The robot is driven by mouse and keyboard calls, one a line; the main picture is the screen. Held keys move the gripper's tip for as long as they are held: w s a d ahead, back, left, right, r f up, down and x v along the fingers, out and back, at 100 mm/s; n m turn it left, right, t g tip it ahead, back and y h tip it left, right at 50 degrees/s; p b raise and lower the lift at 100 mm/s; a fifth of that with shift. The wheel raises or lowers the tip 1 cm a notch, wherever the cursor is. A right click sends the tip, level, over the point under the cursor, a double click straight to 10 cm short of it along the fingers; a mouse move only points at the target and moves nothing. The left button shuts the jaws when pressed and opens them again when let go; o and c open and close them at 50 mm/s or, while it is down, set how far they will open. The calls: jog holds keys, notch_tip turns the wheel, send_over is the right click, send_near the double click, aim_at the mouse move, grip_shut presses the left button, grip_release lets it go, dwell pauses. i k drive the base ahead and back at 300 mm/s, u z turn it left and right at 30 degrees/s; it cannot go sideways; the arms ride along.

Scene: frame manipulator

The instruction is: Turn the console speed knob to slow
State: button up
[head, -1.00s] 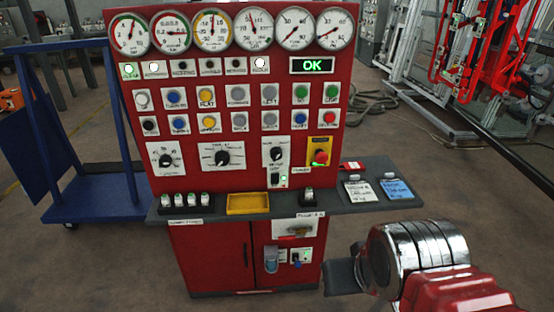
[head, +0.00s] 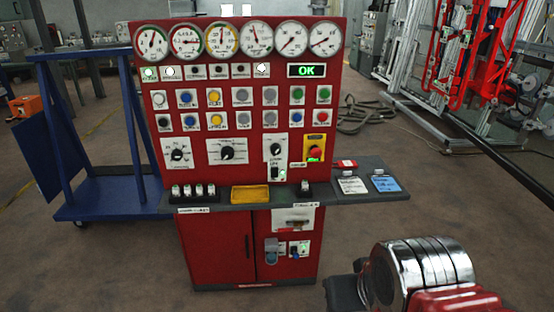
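The red console (head: 205,238) stands upright ahead, left of the picture's middle. Its panel carries three black rotary knobs on white plates: a left knob (head: 177,155), a middle knob (head: 227,153) on a wider plate, and a right knob (head: 276,150). Their lettering is too small to read, so I cannot tell which one is the speed knob or its setting. My gripper (head: 342,292) is at the bottom right, a dark part beside my silver and red arm links. It is well apart from the console and its fingers cannot be made out.
A grey shelf (head: 225,202) juts from the console, with a yellow tray (head: 250,195) and several small switches. A red mushroom button (head: 314,153) sits right of the knobs. A blue cart (head: 108,198) stands left. The floor before the console is clear.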

aim_at(275, 148)
jog(key=u, duration=1.3)
jog(key=i, duration=0.4)
jog(key=z, duration=0.15)
